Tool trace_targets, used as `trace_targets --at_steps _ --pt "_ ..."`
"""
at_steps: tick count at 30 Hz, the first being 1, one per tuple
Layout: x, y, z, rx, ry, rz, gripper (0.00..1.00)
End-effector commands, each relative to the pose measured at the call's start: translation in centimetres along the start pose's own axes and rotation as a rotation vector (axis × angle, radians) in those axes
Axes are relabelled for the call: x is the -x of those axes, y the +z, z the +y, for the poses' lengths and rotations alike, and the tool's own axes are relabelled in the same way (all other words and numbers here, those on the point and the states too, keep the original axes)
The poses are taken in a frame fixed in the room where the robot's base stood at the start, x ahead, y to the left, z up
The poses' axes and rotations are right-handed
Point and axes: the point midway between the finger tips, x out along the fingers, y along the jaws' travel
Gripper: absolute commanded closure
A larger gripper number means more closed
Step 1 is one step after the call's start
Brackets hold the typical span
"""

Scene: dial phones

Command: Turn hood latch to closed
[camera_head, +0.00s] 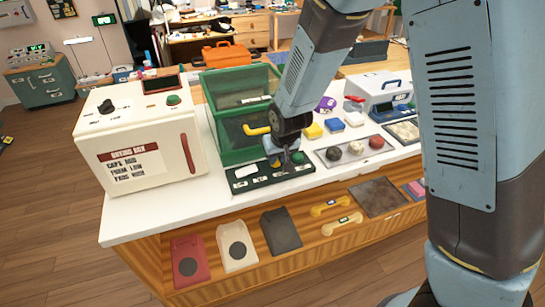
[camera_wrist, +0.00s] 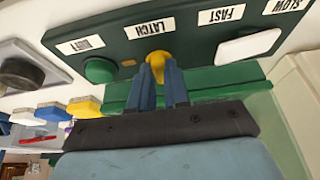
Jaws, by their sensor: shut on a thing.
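The hood (camera_head: 228,140) is a green box with see-through panels and a yellow handle (camera_head: 256,130) on its front. At its foot is a dark green control panel (camera_head: 262,180). In the wrist view the panel (camera_wrist: 120,50) appears upside down. The hood latch is a small yellow knob (camera_wrist: 157,57) beside the label LATCH. My gripper (camera_wrist: 160,72) is shut on this knob, with one blue finger at each side. In the head view my gripper (camera_head: 285,160) is at the panel and hides the knob. The latch's angle is hard to tell.
A green button (camera_wrist: 100,70) and a white rocker (camera_wrist: 248,47) flank the latch. A tray with several round knobs (camera_head: 335,160) lies to the right. Yellow and blue blocks (camera_head: 313,130) sit behind that tray.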

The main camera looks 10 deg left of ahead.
Motion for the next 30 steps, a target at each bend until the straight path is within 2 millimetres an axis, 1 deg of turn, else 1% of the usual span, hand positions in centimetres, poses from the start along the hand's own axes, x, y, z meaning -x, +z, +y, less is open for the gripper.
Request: trace_targets --at_steps 2,3,10,20,23,26,30 --pt "-0.1 0.1 -0.3 0.002 -0.002 -0.003 1.00" --pt "-0.1 0.1 -0.3 0.002 -0.003 -0.003 0.81" --pt "-0.1 0.1 -0.1 0.002 -0.001 -0.003 0.59" --pt "0.3 0.0 -0.1 0.001 -0.001 0.000 0.58" --pt "1.1 0.0 -0.1 0.001 -0.001 0.001 0.58" --pt "2.2 0.0 -0.2 0.003 -0.002 0.002 0.58" --pt "4.4 0.0 -0.2 0.003 -0.003 0.002 0.58"
